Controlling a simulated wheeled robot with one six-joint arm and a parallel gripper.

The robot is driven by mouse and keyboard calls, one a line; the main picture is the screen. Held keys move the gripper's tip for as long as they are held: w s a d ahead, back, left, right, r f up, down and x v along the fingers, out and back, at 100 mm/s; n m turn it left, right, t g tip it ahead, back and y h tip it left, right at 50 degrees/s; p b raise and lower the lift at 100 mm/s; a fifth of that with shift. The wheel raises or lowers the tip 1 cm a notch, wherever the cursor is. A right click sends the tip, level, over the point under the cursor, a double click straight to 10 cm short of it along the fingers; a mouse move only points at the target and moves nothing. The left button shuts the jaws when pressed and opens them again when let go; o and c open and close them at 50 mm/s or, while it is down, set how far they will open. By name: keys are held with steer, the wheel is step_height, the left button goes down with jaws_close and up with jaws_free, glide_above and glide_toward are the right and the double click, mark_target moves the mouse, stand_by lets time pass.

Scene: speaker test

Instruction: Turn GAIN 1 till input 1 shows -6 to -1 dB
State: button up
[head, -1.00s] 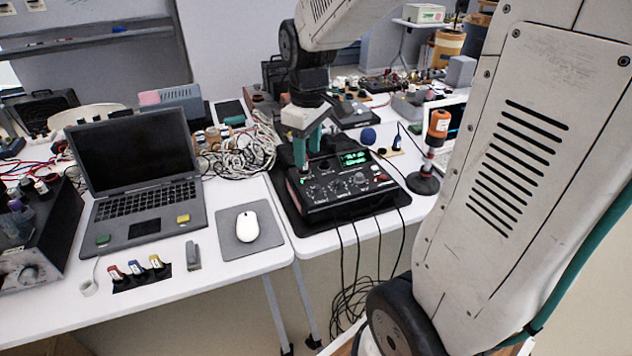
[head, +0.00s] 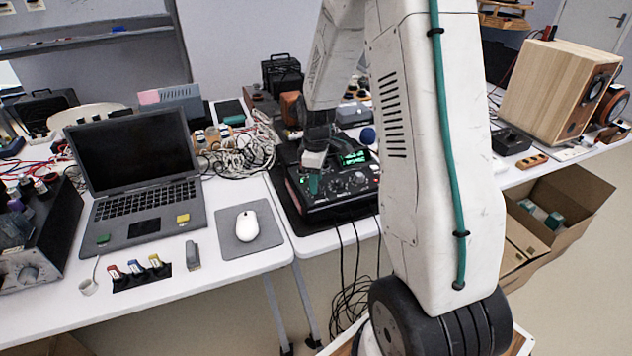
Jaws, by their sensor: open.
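The black audio unit (head: 342,201) with knobs on its top stands on a dark mat (head: 291,214) near the table's front edge. Its green-lit display (head: 353,157) is at the back; the digits are too small to read. My gripper (head: 312,187) is open over the left part of the unit, with a teal finger low at its panel. Whether it touches a knob, I cannot tell. The gripper hides the panel's left back part, and GAIN 1 cannot be picked out. My arm covers the area right of the unit.
An open laptop (head: 137,165) and a white mouse (head: 248,227) on a grey pad (head: 226,240) are to the left. Tangled pale cables (head: 235,150) lie behind. A wooden speaker (head: 553,88) and a cardboard box (head: 572,205) are at the right.

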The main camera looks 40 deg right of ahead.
steer(key=shift+f, duration=0.6)
steer(key=shift+c, duration=0.2)
jaws_close()
